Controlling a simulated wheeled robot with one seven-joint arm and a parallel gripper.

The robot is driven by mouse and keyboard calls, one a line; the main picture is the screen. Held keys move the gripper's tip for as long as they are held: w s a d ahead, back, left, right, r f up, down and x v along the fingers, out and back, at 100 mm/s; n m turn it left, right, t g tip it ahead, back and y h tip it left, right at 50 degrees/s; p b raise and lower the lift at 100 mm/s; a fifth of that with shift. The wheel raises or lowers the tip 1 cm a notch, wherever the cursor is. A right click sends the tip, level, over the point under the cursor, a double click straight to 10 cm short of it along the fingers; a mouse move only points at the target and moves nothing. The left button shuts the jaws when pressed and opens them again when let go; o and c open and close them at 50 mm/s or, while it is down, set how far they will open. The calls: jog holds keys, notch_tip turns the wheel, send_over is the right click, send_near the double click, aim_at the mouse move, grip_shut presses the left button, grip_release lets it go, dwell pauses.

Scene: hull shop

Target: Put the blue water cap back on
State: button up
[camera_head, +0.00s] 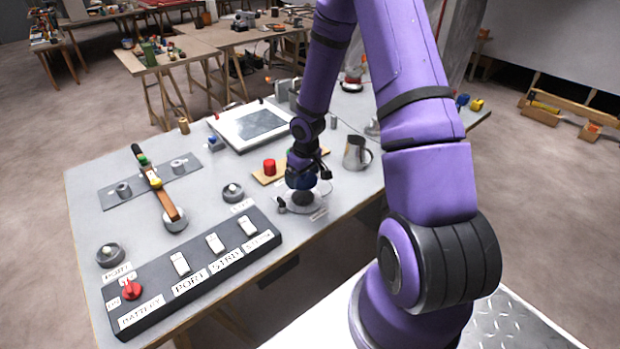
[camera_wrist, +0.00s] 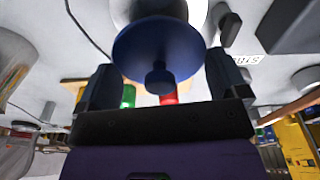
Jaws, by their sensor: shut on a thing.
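The blue water cap (camera_wrist: 158,50) is a round disc with a small knob, between the two fingers of my gripper (camera_wrist: 160,78) in the wrist view. My gripper is shut on it. A pale round fitting (camera_wrist: 190,12) shows just beyond the cap; I cannot tell whether the two touch. In the head view my gripper (camera_head: 303,180) is low over a round grey base (camera_head: 318,205) near the table's front edge, and a little of the blue shows there. My wrist hides most of the cap in that view.
A red cap (camera_head: 269,167) stands on a wooden board (camera_head: 262,179) left of my gripper. A metal jug (camera_head: 356,153) stands close on the right. The switch panel (camera_head: 205,262) lies at front left, with a knobbed fitting (camera_head: 233,191) behind it.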

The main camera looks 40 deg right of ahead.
jog(key=shift+w+a+f, duration=0.1)
jog(key=shift+f, duration=3.05)
jog(key=shift+f, duration=0.15)
jog(key=o, duration=0.6)
jog(key=shift+r, duration=3.5)
jog(key=shift+c, duration=0.6)
grip_shut()
